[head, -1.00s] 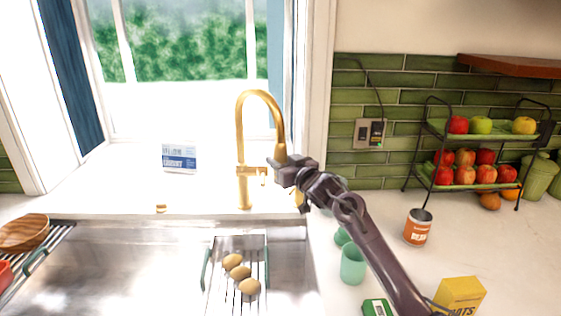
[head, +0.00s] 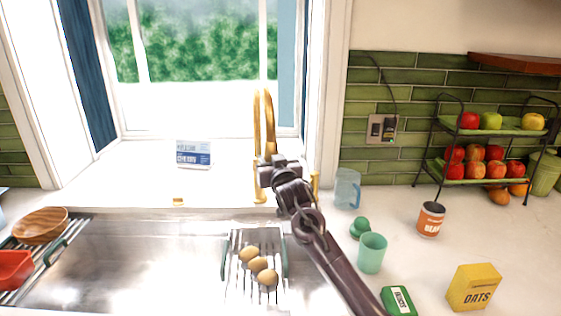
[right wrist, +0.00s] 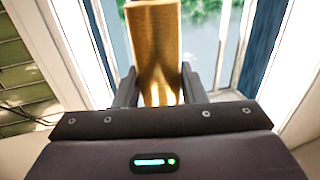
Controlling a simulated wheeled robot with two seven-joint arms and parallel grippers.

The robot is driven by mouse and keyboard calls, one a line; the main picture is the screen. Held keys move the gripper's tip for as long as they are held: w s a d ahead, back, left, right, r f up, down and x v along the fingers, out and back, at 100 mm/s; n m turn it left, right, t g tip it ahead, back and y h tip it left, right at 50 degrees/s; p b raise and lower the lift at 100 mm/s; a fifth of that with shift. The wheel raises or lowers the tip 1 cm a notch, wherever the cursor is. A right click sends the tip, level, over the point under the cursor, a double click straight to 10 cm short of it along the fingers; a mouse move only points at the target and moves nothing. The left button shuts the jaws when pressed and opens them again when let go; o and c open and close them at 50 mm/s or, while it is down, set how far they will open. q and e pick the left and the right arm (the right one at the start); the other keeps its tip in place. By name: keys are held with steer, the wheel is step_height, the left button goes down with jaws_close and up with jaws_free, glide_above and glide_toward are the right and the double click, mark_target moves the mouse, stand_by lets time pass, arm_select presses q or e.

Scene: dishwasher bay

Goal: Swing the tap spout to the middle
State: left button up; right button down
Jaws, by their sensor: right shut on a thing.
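The gold tap (head: 258,185) stands behind the sink. Its arched spout (head: 264,115) is seen nearly edge-on and points toward me over the sink side. My right gripper (head: 273,162) is at the spout's hanging end and covers that end in the head view. In the right wrist view the gold spout (right wrist: 155,45) stands between the two fingers of my right gripper (right wrist: 159,85), which is shut on it. My left gripper is not in view.
The steel sink (head: 130,265) holds a rack with several brown eggs or potatoes (head: 257,263). To the right stand a blue jug (head: 347,188), a green cup (head: 371,252), a can (head: 431,218) and an oats box (head: 474,287). A small box (head: 193,155) stands on the sill.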

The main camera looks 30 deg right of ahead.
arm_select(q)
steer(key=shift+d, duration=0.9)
arm_select(e)
steer(key=a, duration=0.1)
steer(key=w+a, duration=0.1)
steer(key=a, duration=0.1)
steer(key=w+a, duration=0.1)
steer(key=shift+a, duration=0.2)
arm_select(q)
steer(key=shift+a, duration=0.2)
arm_select(e)
steer(key=shift+w, duration=0.1)
steer(key=c, duration=0.9)
jaws_free()
steer(key=shift+a, duration=0.1)
steer(key=shift+c, duration=0.2)
